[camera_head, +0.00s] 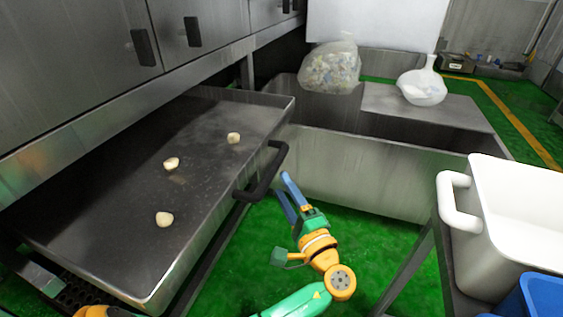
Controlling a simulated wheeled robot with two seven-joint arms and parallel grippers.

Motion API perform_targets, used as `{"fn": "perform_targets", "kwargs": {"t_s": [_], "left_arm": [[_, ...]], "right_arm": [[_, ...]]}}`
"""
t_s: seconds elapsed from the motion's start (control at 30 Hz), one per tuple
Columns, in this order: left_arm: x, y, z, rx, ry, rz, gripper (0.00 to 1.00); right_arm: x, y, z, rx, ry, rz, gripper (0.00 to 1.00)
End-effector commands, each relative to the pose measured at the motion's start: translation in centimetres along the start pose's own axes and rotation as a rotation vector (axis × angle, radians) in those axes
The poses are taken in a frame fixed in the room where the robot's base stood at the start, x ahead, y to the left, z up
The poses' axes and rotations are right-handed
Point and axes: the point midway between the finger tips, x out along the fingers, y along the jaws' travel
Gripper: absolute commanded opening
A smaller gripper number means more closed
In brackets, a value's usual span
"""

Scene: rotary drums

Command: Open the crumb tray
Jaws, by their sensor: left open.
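The crumb tray (110,200) is a wide, shallow metal tray. It stands out from under the steel machine at the left, with its front edge facing right. Several pale round lumps lie on it. Its dark bar handle (264,176) is on the front side. My left gripper (282,184) has blue fingers, spread open and empty. It is just right of the handle in the picture, over the green floor, and appears apart from it. My right gripper is not in view.
A white tub (515,215) and a blue container (545,295) are at right. Green floor (385,240) is clear between.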

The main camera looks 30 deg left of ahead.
Motion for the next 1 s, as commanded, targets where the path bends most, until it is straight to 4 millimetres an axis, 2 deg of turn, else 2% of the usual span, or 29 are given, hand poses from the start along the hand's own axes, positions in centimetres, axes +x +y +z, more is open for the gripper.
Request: {"fn": "perform_targets", "kwargs": {"t_s": [0.2,0.3,0.4,0.6,0.63,0.83,1.0], "left_arm": [[4.3,-0.1,0.1,0.000,-0.004,-0.003,0.57],[5.8,-0.1,0.1,-0.001,-0.003,-0.002,0.57],[6.5,0.0,0.0,-0.001,-0.001,0.000,0.57],[6.7,0.0,0.0,-0.001,-0.001,0.000,0.57],[6.7,0.0,0.0,-0.001,-0.001,0.000,0.54],[6.6,0.0,0.0,-0.001,-0.001,0.001,0.00],[6.6,0.0,0.0,-0.001,-0.001,0.001,0.00]], "right_arm": [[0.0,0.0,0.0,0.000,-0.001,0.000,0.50],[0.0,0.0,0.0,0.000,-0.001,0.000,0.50],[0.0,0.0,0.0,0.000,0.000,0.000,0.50],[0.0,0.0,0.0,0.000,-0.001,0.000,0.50],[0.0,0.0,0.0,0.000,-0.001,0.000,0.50],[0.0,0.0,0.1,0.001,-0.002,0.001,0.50],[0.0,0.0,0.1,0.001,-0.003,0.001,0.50]]}}
